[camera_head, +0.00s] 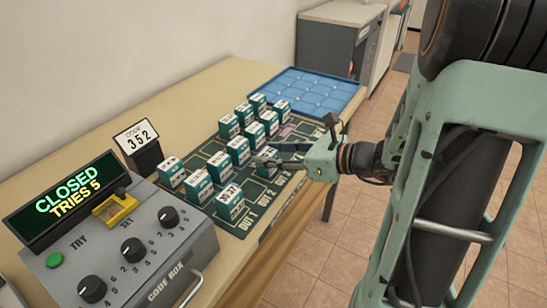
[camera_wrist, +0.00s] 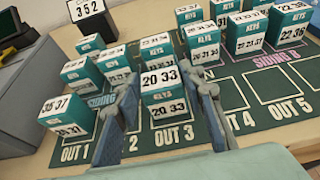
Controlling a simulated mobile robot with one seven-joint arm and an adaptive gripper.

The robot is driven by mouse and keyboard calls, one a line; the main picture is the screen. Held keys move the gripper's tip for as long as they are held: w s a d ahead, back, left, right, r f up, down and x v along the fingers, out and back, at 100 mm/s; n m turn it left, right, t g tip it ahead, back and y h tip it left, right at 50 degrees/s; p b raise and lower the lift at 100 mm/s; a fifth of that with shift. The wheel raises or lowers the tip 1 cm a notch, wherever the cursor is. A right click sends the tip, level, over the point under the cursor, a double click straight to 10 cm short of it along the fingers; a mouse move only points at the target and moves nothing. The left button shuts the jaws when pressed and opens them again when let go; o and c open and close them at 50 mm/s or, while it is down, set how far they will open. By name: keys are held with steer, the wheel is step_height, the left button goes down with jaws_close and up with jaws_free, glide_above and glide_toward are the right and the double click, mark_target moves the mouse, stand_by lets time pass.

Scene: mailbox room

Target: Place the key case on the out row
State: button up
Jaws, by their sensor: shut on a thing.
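My gripper (camera_wrist: 166,100) is shut on a teal and white key case (camera_wrist: 163,95) marked 20 33. The case is upright, just behind the OUT 3 label in the wrist view; I cannot tell whether it touches the mat. In the head view my gripper (camera_head: 270,162) partly hides this case. The out row (camera_wrist: 170,142) is a line of outlined spaces on the dark green mat (camera_head: 258,218). A case marked 35 37 (camera_wrist: 65,113) stands at OUT 1, also seen in the head view (camera_head: 229,203). My left finger partly covers OUT 2. OUT 4 and OUT 5 look empty.
Several other key cases (camera_head: 238,150) stand in rows behind the out row. A grey code box (camera_head: 140,245) reads CLOSED, TRIES 5. A card (camera_head: 138,137) shows 352. A blue divided tray (camera_head: 313,90) lies at the table's far end.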

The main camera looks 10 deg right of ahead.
steer(key=shift+r, duration=0.1)
steer(key=o, duration=1.2)
steer(key=shift+f, duration=0.2)
steer(key=shift+r, duration=0.1)
steer(key=shift+r, duration=0.2)
steer(key=p+v, duration=0.2)
steer(key=v, duration=1)
steer(key=shift+f, duration=0.15)
